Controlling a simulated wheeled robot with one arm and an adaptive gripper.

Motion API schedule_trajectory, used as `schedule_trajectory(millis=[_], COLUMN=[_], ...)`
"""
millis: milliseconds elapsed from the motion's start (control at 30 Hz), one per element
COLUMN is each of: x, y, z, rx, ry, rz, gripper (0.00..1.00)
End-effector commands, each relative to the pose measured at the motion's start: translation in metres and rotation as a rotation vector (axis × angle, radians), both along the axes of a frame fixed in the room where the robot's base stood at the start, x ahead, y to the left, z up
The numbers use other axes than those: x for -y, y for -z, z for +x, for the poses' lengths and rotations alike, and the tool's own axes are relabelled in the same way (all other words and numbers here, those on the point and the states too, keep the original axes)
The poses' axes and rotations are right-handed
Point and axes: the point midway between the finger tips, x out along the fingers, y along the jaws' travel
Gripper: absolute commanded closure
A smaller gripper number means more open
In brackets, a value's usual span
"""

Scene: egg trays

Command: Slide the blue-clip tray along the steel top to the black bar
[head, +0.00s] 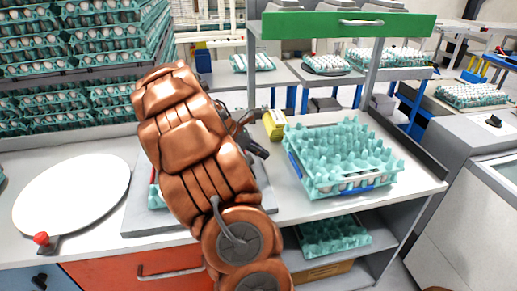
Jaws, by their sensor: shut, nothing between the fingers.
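The teal egg tray with blue clips (312,178) sits on the steel top (295,208), right of my arm. One blue clip shows on its left side and another along its front; pale eggs show at its lower edge. The black bar (425,160) runs along the right edge of the top, with a narrow strip of bare steel between it and the tray. My gripper (262,150) is shut and empty, just left of the tray's left side. My copper arm hides part of the gripper, and I cannot tell if it touches the tray.
A yellow object (273,125) stands at the tray's back left corner. A green-fronted shelf (345,25) on posts spans above. A round white disc (72,195) lies at left, with a red knob (41,239) near it. Stacked egg trays (80,65) fill the back left.

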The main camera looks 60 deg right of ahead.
Motion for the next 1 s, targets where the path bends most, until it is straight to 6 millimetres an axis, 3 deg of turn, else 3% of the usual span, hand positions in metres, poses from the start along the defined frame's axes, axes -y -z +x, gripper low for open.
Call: schedule_trajectory(millis=[333,633,1000], x=[0.029,0.050,0.054], y=[0.042,0.040,0.041], z=[-0.034,-0.057,-0.060], rx=[-0.001,0.001,0.002], ry=[0.004,0.003,0.001], rz=[0.002,0.001,0.000], gripper=[1.00,1.00,1.00])
